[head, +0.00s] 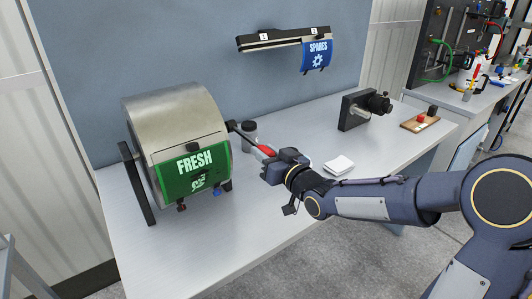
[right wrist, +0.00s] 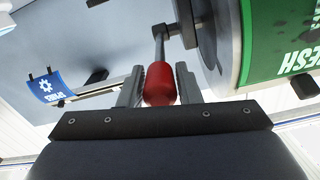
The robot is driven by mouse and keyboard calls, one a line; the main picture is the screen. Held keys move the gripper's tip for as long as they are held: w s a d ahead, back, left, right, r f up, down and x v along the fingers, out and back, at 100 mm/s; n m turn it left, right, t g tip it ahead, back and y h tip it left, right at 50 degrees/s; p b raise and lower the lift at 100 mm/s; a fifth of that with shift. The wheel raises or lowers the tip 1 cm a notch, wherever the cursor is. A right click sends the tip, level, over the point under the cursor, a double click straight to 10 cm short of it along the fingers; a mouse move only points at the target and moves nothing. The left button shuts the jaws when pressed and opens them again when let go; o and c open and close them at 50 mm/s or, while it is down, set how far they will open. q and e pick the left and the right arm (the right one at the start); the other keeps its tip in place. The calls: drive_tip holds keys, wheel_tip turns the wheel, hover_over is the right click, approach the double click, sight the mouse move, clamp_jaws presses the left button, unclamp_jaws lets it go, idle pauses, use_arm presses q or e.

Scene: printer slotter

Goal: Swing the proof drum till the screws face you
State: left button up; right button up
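The proof drum (head: 165,118) is a grey metal cylinder on a black stand at the left of the bench. A green plate marked FRESH (head: 197,170) is on its front face and also shows in the right wrist view (right wrist: 285,40). A red knob (head: 181,207) and a blue knob (head: 217,191) show below the plate; I cannot tell if these are the screws. A crank with a red grip (right wrist: 159,84) sticks out of the drum's right side. My right gripper (head: 268,157) has its fingers against both sides of the red grip. My left gripper is out of view.
A rack with a blue SPARES plate (head: 317,55) hangs on the wall panel. A grey cylindrical container (head: 249,133) stands behind the crank. White cards (head: 339,165), a black device (head: 362,108) and a wooden block with a red knob (head: 420,121) are further right. The bench front is clear.

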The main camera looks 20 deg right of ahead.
clamp_jaws()
drive_tip(key=shift+r, duration=0.1)
